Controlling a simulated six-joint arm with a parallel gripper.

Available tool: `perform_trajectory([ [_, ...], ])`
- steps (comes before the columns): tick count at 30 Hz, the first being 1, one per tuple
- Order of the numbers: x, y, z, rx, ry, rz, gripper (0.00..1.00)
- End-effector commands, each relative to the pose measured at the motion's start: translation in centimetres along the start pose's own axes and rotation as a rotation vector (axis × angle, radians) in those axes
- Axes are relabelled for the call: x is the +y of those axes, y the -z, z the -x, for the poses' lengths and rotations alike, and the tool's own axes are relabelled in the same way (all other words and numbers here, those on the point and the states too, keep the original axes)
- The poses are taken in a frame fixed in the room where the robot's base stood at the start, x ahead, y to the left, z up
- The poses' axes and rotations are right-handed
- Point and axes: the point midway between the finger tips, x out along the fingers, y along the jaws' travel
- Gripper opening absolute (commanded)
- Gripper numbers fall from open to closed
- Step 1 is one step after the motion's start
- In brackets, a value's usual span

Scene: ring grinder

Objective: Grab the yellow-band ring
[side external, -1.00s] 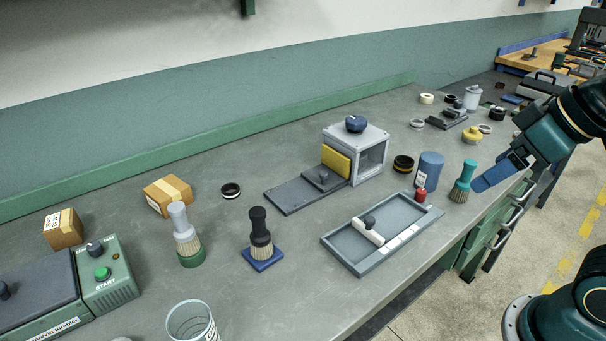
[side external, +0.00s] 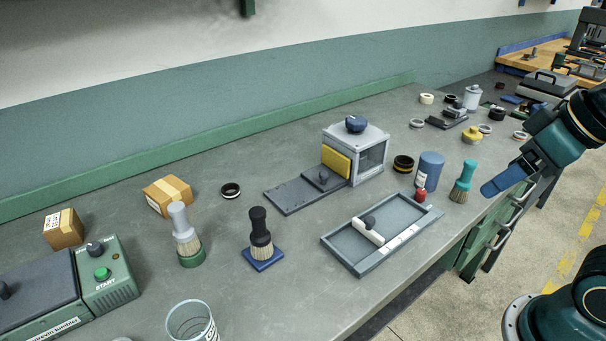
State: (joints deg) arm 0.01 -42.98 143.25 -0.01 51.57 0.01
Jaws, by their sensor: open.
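A black ring with a yellow band (side external: 403,164) lies flat on the bench, between the grey box and the blue cylinder. My gripper (side external: 487,190) is at the right, past the bench's front edge in the picture, with blue fingers pointing down and left. It is empty and open, though the gap between its fingers is hard to see from here. It is to the right of the ring and apart from it, with the blue cylinder and the teal brush between them.
A shallow tray (side external: 341,247) lies in front. Another black ring (side external: 231,190) with a pale band lies left.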

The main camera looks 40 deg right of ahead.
Motion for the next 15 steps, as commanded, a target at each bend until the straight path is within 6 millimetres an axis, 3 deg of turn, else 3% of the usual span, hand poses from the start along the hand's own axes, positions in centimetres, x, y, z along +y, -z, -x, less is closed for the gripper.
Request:
perform_trajectory([
  [8,0.0,0.1,0.0,-0.001,-0.001,-0.005,0.77],
  [15,0.5,2.0,0.1,-0.028,-0.011,-0.073,0.77],
])
